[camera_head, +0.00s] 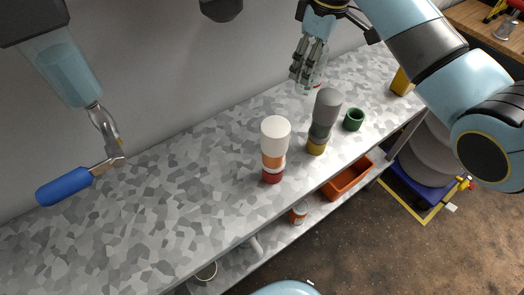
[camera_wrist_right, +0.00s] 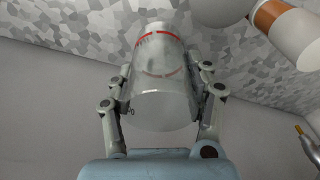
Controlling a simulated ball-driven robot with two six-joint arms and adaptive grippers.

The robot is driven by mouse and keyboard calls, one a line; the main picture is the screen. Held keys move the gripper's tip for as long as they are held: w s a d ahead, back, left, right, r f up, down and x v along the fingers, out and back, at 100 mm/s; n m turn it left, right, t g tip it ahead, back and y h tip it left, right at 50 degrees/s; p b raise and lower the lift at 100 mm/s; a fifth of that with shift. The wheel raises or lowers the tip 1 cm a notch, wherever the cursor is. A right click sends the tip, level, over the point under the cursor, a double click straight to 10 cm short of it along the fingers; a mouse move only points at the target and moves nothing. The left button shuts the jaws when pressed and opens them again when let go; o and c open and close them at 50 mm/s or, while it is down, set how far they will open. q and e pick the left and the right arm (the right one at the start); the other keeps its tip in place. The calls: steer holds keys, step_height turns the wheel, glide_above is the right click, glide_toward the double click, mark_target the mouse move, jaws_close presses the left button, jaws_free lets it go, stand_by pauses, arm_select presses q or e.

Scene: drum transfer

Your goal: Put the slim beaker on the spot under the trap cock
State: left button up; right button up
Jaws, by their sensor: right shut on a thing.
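The slim beaker (camera_wrist_right: 160,65) is clear, with a red band near its far end. My right gripper (camera_head: 304,68) is shut on it, one finger on each side, at the back of the counter. In the head view only a little of the glass shows, below the fingers. My left gripper is not in view.
A white-and-orange bottle (camera_head: 274,140) and a grey-topped bottle (camera_head: 323,118) stand mid-counter, with a green cup (camera_head: 354,120) beside them. A yellow object (camera_head: 402,82) is at the right. An orange bin (camera_head: 348,178) sits below the front edge.

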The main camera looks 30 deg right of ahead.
steer(key=shift+f+b, duration=0.3)
steer(key=shift+f, duration=0.55)
glide_above(299, 123)
step_height(299, 123, down, 6)
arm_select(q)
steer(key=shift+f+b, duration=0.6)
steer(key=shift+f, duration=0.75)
arm_select(e)
steer(key=shift+a+f, duration=0.1)
steer(key=shift+f, duration=1.95)
steer(key=shift+f, duration=0.1)
steer(key=o, duration=1)
steer(key=shift+o, duration=0.2)
